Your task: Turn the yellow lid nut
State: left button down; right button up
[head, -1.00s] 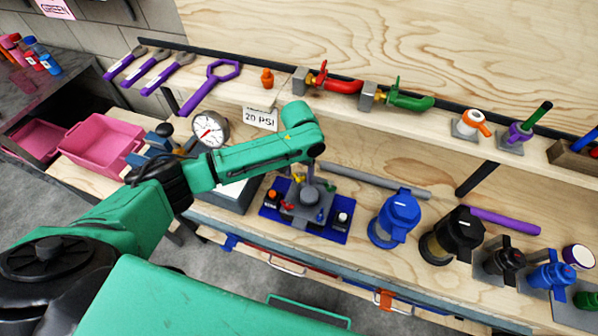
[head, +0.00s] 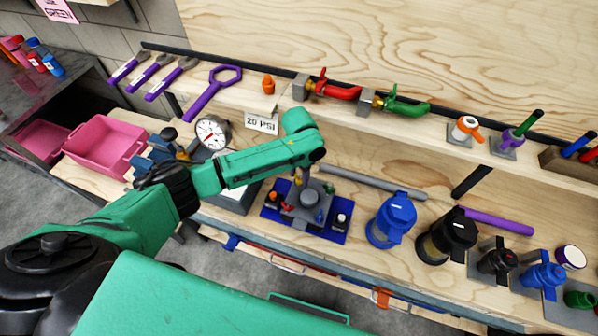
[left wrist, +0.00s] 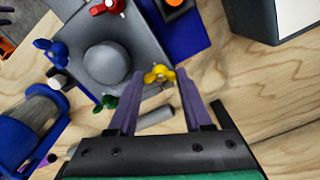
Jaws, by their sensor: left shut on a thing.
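The yellow lid nut (left wrist: 159,74) is a small wing nut at the edge of a grey domed lid (left wrist: 104,62). In the left wrist view my left gripper (left wrist: 156,78) has its two purple fingers on either side of the nut, shut on it. In the head view the lid unit (head: 307,199) stands on a blue mat (head: 328,234), and my left arm (head: 262,160) reaches over it from the left. The nut is mostly hidden there by my arm. Red (left wrist: 108,6), blue (left wrist: 50,48) and green (left wrist: 105,102) wing nuts sit around the lid. My right gripper is not in view.
A pressure gauge (head: 212,132) and a pink bin (head: 104,143) stand left of the lid unit. A blue canister (head: 391,220) and a black one (head: 449,236) stand to its right. A grey bar (head: 360,178) lies behind it. A shelf above carries valves and tools.

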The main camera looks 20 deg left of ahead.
pick_arm(q)
jog(key=m+p, duration=0.1)
jog(key=m, duration=0.2)
jog(key=shift+w+r, duration=0.1)
jog(key=shift+r, duration=0.05)
jog(key=m+p, duration=0.1)
jog(key=m, duration=0.2)
jog(key=shift+m, duration=0.3)
jog(key=m+p, duration=0.1)
jog(key=m, duration=0.5)
jog(key=shift+c, duration=1.6)
grip_release()
